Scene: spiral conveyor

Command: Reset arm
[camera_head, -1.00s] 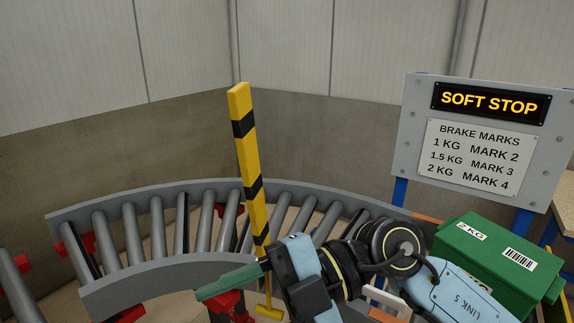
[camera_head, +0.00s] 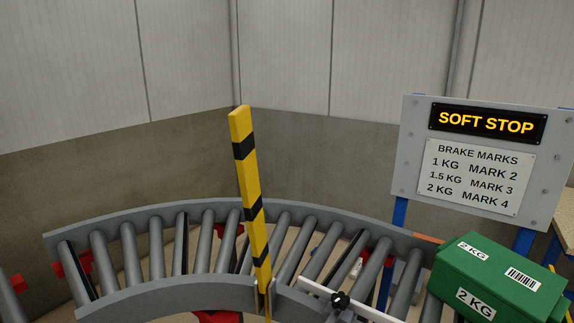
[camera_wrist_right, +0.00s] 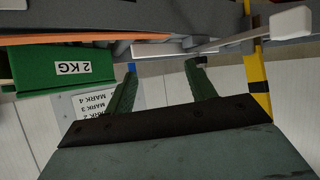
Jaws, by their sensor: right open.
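My right gripper (camera_wrist_right: 162,68) shows in the right wrist view, its two green fingers spread apart with nothing between them. The head view no longer holds any part of my right arm. My left gripper is in neither current view. In the right wrist view, which looks upside down, the fingers point toward a grey and white rail, and the green 2 KG box (camera_wrist_right: 70,69) is to their left. The yellow and black post (camera_wrist_right: 257,80) is to their right.
The curved roller conveyor (camera_head: 165,296) runs across the head view, with the yellow and black post (camera_head: 246,165) upright at it. A white bar with a black knob (camera_head: 340,299) crosses the rollers. The green box (camera_head: 500,278) is at right, below the SOFT STOP sign (camera_head: 488,122).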

